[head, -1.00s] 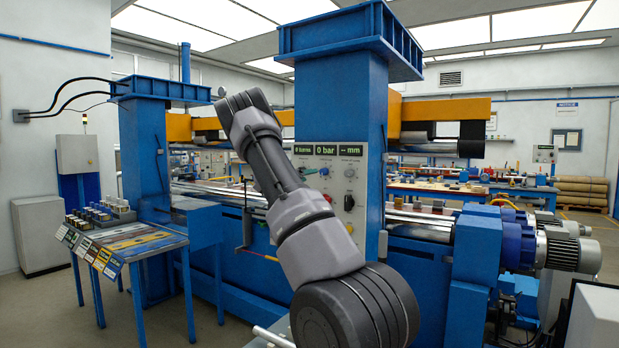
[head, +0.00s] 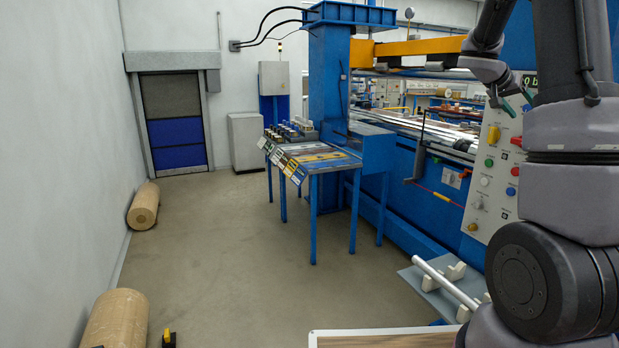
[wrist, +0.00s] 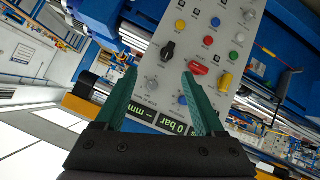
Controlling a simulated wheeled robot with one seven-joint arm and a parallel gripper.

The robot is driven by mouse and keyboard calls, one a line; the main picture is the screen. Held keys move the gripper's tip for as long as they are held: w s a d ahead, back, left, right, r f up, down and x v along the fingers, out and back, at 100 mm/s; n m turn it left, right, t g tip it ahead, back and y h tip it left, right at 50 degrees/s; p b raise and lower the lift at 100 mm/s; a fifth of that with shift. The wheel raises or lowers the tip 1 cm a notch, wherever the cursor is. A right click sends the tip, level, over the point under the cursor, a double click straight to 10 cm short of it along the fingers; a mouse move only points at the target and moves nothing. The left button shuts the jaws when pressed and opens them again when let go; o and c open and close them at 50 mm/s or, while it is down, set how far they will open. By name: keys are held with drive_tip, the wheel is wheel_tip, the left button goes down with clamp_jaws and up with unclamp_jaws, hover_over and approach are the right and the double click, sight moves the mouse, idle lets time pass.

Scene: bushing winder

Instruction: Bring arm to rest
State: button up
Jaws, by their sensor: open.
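My arm (head: 570,150) stands folded at the right of the head view. My gripper (head: 514,95) hangs at its end, with green fingers in front of the winder. In the wrist view my gripper (wrist: 160,74) is open, its two fingers spread apart with nothing between them. The control panel (wrist: 195,60) lies beyond the fingers and looks upside down there, with knobs, buttons and a lit "0 bar" display. The same panel (head: 495,170) is partly hidden behind my arm in the head view.
A blue table (head: 335,165) with cards and small parts stands left of the blue winder (head: 415,190). A metal bar (head: 445,282) rests on white supports at lower right. Brown rolls (head: 143,205) lie along the left wall. The floor (head: 215,250) between is clear.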

drive_tip(key=s+a+n+t+y, duration=0.2)
drive_tip(key=s+a+y, duration=0.4)
drive_tip(key=s+a, duration=0.7)
drive_tip(key=s+a+r+n+t+y, duration=0.1)
drive_tip(key=s+a+n+y, duration=0.3)
drive_tip(key=s+a, duration=1)
drive_tip(key=a+t+y, duration=0.1)
drive_tip(key=a+y, duration=0.1)
drive_tip(key=a, duration=0.5)
drive_tip(key=shift+s+a+r+t+y, duration=0.2)
drive_tip(key=shift+s+a+t+y, duration=0.1)
drive_tip(key=shift+a, duration=0.05)
